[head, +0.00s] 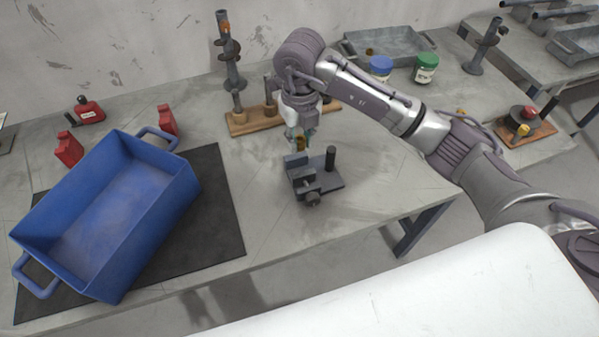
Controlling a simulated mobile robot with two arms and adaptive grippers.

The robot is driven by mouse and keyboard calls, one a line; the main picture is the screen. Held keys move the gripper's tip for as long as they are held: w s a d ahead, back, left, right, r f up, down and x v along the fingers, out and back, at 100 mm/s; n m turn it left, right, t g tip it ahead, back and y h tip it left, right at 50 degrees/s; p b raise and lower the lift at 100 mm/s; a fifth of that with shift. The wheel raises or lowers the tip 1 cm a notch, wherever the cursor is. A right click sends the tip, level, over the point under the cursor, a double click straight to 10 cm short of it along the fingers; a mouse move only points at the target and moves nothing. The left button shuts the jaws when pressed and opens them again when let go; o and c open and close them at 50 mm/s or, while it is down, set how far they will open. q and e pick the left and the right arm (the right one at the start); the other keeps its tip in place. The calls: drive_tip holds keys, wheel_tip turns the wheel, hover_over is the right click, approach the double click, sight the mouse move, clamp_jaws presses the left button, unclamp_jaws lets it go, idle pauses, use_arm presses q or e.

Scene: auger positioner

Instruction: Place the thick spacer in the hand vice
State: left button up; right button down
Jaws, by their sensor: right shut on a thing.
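The hand vice (313,181), a dark grey block with a base plate and an upright black post, stands on the grey table near its front edge. My right gripper (301,141) points down just above the vice's back-left part. It is shut on a small brownish-gold piece (301,145), which looks like the thick spacer and is mostly hidden by the fingers. I cannot tell whether the piece touches the vice jaws. My left gripper is not in view.
A blue crate (178,205) stands on a black mat (228,222) at the left, with red bottles behind it. A wooden stand (240,121) with augers is behind the gripper. Jars and a metal tray (355,47) are farther back. Table right of the vice is clear.

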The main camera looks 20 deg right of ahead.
sight(300, 167)
drive_tip(key=shift+f+m, duration=0.25)
drive_tip(key=shift+m, duration=0.05)
wheel_tip(300, 167, down, 9)
drive_tip(key=shift+r+p, duration=0.1)
drive_tip(key=shift+p, duration=1.15)
drive_tip(key=shift+f, duration=0.4)
drive_tip(key=shift+f, duration=0.1)
drive_tip(key=shift+f, duration=0.15)
drive_tip(key=c, duration=0.9)
unclamp_jaws()
drive_tip(key=shift+c, duration=0.2)
